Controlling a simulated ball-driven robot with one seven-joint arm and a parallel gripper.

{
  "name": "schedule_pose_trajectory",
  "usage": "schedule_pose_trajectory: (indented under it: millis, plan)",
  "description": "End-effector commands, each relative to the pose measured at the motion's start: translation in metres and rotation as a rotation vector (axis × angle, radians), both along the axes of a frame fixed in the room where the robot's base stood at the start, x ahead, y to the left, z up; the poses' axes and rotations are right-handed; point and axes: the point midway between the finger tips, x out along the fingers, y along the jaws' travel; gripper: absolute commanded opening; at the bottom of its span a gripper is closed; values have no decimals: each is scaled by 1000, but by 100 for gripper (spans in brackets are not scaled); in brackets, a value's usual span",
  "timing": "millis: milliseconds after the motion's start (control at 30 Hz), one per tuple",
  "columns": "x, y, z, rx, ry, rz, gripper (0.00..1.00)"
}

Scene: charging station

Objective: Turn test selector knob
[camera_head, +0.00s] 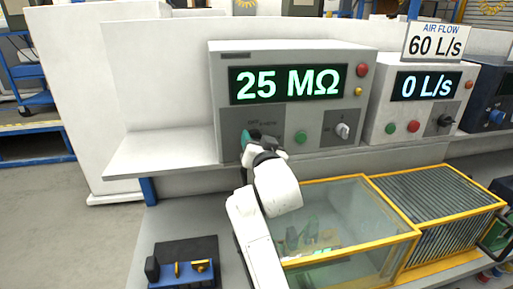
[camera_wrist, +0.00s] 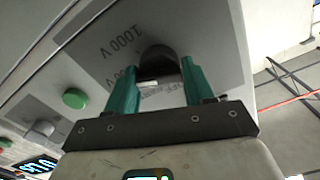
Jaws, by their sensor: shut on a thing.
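The grey tester (camera_head: 290,60) stands on the shelf, and its display (camera_head: 288,84) reads 25 MΩ. In the head view my gripper (camera_head: 250,142) is at the tester's lower left panel and mostly hides the knob there. In the wrist view the dark rounded selector knob (camera_wrist: 158,54) sits on a grey panel with upside-down "1000 V" lettering. The green fingers of my gripper (camera_wrist: 157,72) are on either side of it, shut on it. The knob's pointer direction cannot be made out.
A green button (camera_head: 301,137) and a second knob (camera_head: 342,130) are right of my gripper. An air flow unit (camera_head: 405,110) reading 0 L/s stands further right. A yellow-framed glass case (camera_head: 345,215) is below, and a blue-black device (camera_head: 184,264) lies at lower left.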

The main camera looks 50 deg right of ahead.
Motion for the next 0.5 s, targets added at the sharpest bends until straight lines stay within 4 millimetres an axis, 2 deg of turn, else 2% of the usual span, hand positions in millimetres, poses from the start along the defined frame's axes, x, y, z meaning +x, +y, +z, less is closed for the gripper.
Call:
schedule_pose_trajectory:
  millis: [33,133,233,500]
  plan:
    - [0,0,-6,30,-23,0,22]
    - [0,0,-6,103,-73,0,22]
    - [0,0,-6,179,-125,0,17]
    - [-1,-1,-4,372,-258,0,18]
